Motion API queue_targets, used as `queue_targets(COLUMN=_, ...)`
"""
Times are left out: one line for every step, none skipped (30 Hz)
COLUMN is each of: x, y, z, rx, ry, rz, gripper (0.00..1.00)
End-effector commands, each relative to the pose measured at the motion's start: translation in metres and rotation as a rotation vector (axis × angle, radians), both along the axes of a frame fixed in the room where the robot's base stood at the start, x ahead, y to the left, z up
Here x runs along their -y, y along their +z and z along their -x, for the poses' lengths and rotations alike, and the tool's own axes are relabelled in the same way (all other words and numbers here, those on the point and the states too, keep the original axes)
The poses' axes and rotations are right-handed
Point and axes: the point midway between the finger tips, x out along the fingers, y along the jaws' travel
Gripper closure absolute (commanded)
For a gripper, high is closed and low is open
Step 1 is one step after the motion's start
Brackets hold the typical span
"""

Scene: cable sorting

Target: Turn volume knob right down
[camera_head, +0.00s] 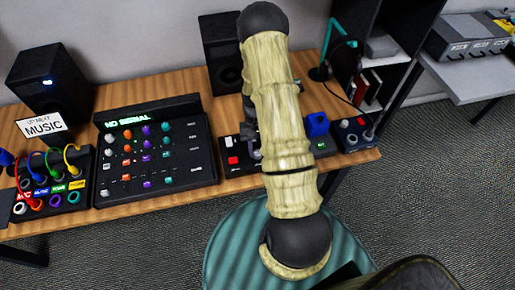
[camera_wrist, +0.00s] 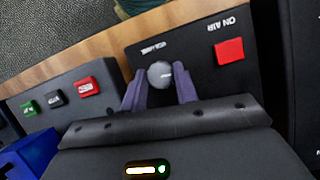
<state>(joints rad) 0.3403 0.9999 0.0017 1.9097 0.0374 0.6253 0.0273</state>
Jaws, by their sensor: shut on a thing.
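The volume knob (camera_wrist: 160,74) is a round grey knob on a black panel (camera_wrist: 197,68), with a small blurred label beside it. In the wrist view my gripper (camera_wrist: 159,82) has its two purple fingers on either side of the knob, shut on it. A red button (camera_wrist: 229,50) marked ON AIR sits on the same panel. In the head view my arm covers most of the gripper and the knob; the panel (camera_head: 229,146) and its red button (camera_head: 232,160) show just left of the arm. I cannot make out the knob's pointer.
A box with green, black and red buttons (camera_wrist: 71,92) stands beside the panel, near a blue block (camera_head: 317,124). A mixer (camera_head: 160,150) reading NO SIGNAL and a box of coloured cables (camera_head: 78,198) are at left. Speakers (camera_head: 47,82) stand behind. A teal stool (camera_head: 235,250) is in front.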

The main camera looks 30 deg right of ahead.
Motion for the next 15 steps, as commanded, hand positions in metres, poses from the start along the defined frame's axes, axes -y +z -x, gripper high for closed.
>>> queue_targets(x=-0.0007, y=0.0003, z=-0.0015, rx=0.004, ry=0.031, rz=0.002, gripper=0.93)
queue_targets(x=-0.0009, y=0.0003, z=-0.0016, rx=0.003, ry=0.046, rz=0.000, gripper=0.93)
queue_targets(x=-0.0009, y=0.0003, z=-0.0016, rx=0.003, ry=0.065, rz=0.000, gripper=0.93)
queue_targets(x=-0.0009, y=0.0003, z=-0.0016, rx=0.004, ry=0.078, rz=0.001, gripper=0.93)
queue_targets(x=-0.0008, y=0.0003, z=-0.0015, rx=0.004, ry=0.089, rz=0.000, gripper=0.93)
queue_targets(x=-0.0008, y=0.0003, z=-0.0016, rx=0.004, ry=0.101, rz=0.001, gripper=0.93)
queue_targets(x=-0.0009, y=0.0003, z=-0.0017, rx=0.004, ry=0.110, rz=0.000, gripper=0.93)
queue_targets(x=-0.0010, y=0.0003, z=-0.0016, rx=0.004, ry=0.117, rz=0.001, gripper=0.93)
queue_targets(x=-0.0010, y=0.0003, z=-0.0017, rx=0.004, ry=0.123, rz=0.000, gripper=0.93)
queue_targets(x=-0.0011, y=0.0003, z=-0.0017, rx=0.004, ry=0.127, rz=0.001, gripper=0.93)
queue_targets(x=-0.0011, y=0.0003, z=-0.0018, rx=0.004, ry=0.131, rz=0.000, gripper=0.93)
queue_targets(x=-0.0011, y=0.0003, z=-0.0018, rx=0.004, ry=0.135, rz=0.001, gripper=0.93)
queue_targets(x=-0.0011, y=0.0003, z=-0.0018, rx=0.004, ry=0.137, rz=0.000, gripper=0.93)
queue_targets(x=-0.0011, y=0.0003, z=-0.0018, rx=0.004, ry=0.138, rz=0.001, gripper=0.93)
queue_targets(x=-0.0011, y=0.0003, z=-0.0018, rx=0.004, ry=0.139, rz=0.000, gripper=0.93)
